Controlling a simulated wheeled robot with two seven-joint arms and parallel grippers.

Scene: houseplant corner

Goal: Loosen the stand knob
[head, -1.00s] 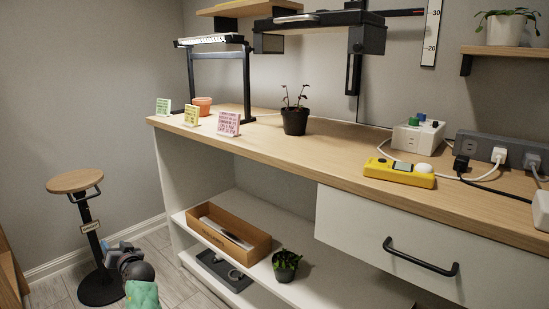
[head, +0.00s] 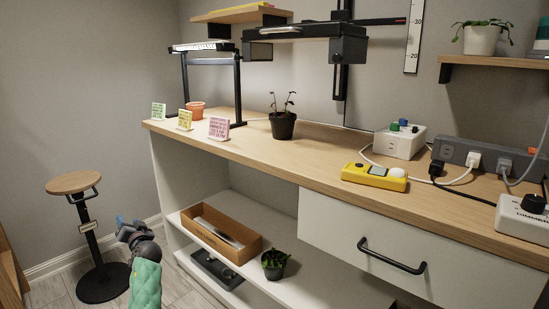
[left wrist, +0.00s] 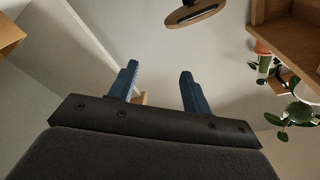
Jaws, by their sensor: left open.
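A stand (head: 75,183) with a round wooden top, a black pole, a loop-shaped black bracket under the top and a small label stands on the floor at the left in the head view. I cannot make out a separate knob on it. My left gripper (head: 121,222) is right of the pole, apart from it in the picture, at about the label's height. In the left wrist view its two blue fingers (left wrist: 160,70) are spread with nothing between them. A round wooden disc with a black part (left wrist: 196,14), which looks like the stand's top, shows beyond them. My right gripper is not in view.
A wooden counter (head: 270,152) with white shelves stands right of my left arm. It bears a potted seedling (head: 283,124), a yellow meter (head: 374,177) and a dimmer (head: 522,220). A wooden tray (head: 222,233) and small plant (head: 274,263) are on the shelf below.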

